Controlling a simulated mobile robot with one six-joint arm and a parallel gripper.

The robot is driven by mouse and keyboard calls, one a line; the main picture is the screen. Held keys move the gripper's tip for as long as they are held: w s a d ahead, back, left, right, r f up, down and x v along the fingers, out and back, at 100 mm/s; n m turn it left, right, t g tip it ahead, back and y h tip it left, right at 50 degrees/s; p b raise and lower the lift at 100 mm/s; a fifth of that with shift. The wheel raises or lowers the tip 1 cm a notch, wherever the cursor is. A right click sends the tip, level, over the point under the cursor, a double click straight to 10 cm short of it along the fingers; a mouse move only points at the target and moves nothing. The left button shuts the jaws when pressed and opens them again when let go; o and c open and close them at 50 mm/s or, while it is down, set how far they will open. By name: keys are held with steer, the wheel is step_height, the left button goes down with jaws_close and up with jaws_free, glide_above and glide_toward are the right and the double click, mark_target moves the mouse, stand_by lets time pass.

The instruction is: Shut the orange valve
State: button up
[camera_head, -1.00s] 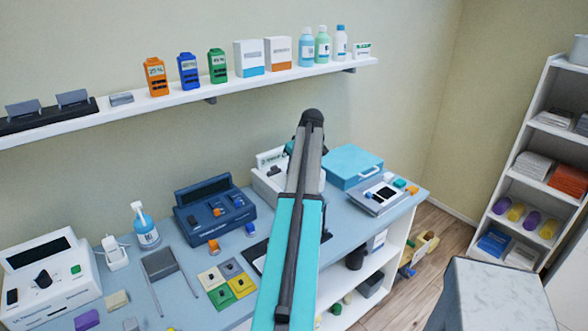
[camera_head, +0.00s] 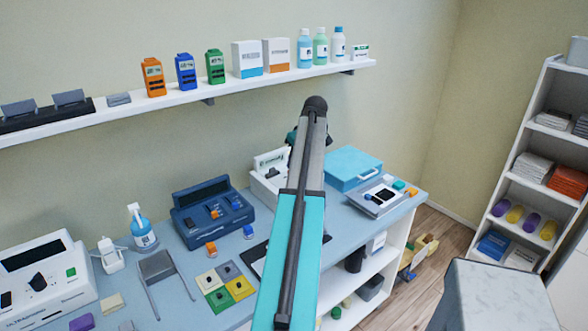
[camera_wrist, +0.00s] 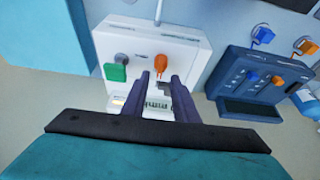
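In the wrist view, an orange valve handle (camera_wrist: 163,63) stands on the face of a white device (camera_wrist: 186,50). My gripper (camera_wrist: 159,76) has two dark fingers with a gap between them. The fingertips appear just short of the orange handle, which shows between and beyond them. I cannot tell whether they touch it. A green part (camera_wrist: 116,72) and a grey knob (camera_wrist: 121,58) sit left of the handle. In the head view the white device (camera_head: 264,188) is partly behind my arm. The orange handle and my fingers are hidden there.
A dark blue device (camera_head: 208,212) with orange and blue switches stands beside the white one. A blue case (camera_head: 353,167) lies on the other side. Orange (camera_head: 211,248) and blue (camera_head: 249,231) small parts lie on the bench. A shelf (camera_head: 200,94) with bottles and boxes runs above.

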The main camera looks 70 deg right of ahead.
steer(key=b+v, duration=0.1)
steer(key=v, duration=0.7)
steer(key=shift+r+b, duration=0.25)
steer(key=shift+b, duration=0.15)
